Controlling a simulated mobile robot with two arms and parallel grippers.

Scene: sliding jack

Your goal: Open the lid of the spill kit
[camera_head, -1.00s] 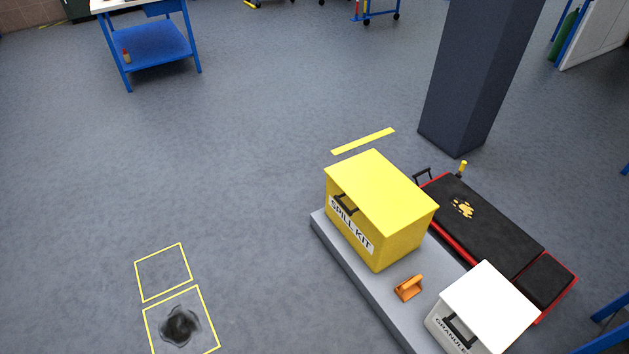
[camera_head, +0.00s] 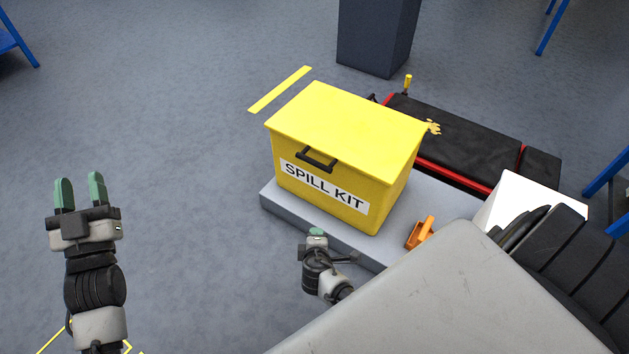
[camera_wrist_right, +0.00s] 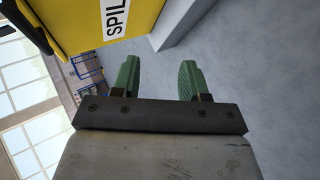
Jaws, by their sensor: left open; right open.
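The yellow spill kit (camera_head: 318,165) stands on a low grey platform in the head view, its lid (camera_head: 345,120) shut. A black handle (camera_head: 316,159) is on its front near the lid's edge, above the white label. Part of the kit (camera_wrist_right: 85,22) shows at the top left of the right wrist view. My left gripper (camera_head: 80,192) is open and empty, well left of the kit over the floor. My right gripper (camera_head: 316,234) is just in front of the kit, below the handle and apart from it. Its green fingers (camera_wrist_right: 158,80) are open and empty in the right wrist view.
An orange scoop-like tool (camera_head: 420,233) and a white-topped box (camera_head: 520,200) are right of the kit on the grey platform (camera_head: 285,213). A black creeper with red edges (camera_head: 465,140) lies behind. A dark pillar (camera_head: 375,35) stands farther back. The floor at left is clear.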

